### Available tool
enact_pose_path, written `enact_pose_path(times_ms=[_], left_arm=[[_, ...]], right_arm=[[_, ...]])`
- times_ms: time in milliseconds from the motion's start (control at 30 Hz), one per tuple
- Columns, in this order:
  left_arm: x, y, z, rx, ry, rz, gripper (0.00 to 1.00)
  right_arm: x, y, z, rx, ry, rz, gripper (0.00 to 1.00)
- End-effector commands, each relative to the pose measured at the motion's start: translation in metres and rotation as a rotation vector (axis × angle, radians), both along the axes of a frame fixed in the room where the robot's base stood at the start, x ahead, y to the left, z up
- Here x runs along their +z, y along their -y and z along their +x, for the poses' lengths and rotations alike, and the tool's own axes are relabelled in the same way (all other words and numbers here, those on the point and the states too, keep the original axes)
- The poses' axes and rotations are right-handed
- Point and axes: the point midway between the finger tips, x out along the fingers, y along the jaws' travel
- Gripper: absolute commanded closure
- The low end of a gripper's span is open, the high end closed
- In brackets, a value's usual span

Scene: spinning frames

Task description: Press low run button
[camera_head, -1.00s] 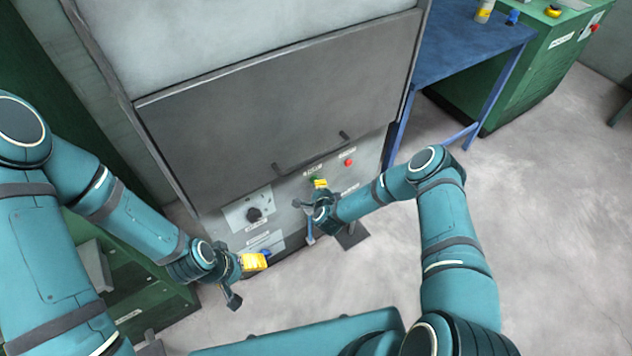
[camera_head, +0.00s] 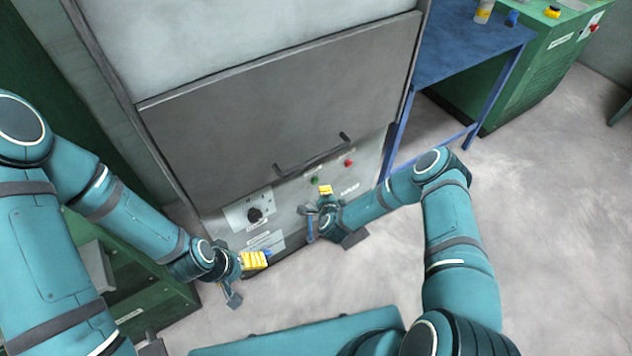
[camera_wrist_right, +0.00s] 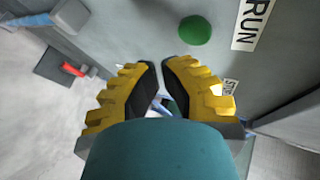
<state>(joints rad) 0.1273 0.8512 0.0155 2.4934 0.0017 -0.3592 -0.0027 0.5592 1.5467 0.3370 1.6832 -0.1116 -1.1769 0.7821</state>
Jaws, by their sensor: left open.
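The green button (camera_head: 315,181) sits on the grey machine's lower panel, left of a red button (camera_head: 349,162). In the right wrist view the green button (camera_wrist_right: 195,30) is ahead of the fingertips, beside a white label (camera_wrist_right: 254,22) reading "RUN"; the label's upper part is cut off. My right gripper (camera_head: 326,189) is just below and right of the green button, apart from it. In the wrist view its yellow-and-black fingers (camera_wrist_right: 160,66) come together at the tips with nothing held. My left gripper (camera_head: 256,260) is open and empty, low in front of the panel's left side.
A black knob (camera_head: 254,215) on a pale plate is left of the right gripper. A dark bar handle (camera_head: 312,157) juts out above the buttons. A blue table (camera_head: 462,45) stands to the right. The floor at right is clear.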

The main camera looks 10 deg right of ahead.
Motion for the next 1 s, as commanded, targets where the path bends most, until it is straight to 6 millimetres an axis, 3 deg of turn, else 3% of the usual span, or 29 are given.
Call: enact_pose_path(times_ms=[433, 1000], left_arm=[[0.014, 0.0, 0.0, 0.0, 0.0, 0.0, 0.2], [0.014, 0.0, 0.0, 0.0, 0.0, 0.0, 0.2]], right_arm=[[0.001, 0.014, -0.037, 0.0, -0.002, 0.0, 1.0], [0.0, 0.014, -0.039, 0.0, 0.0, 0.0, 1.0]])
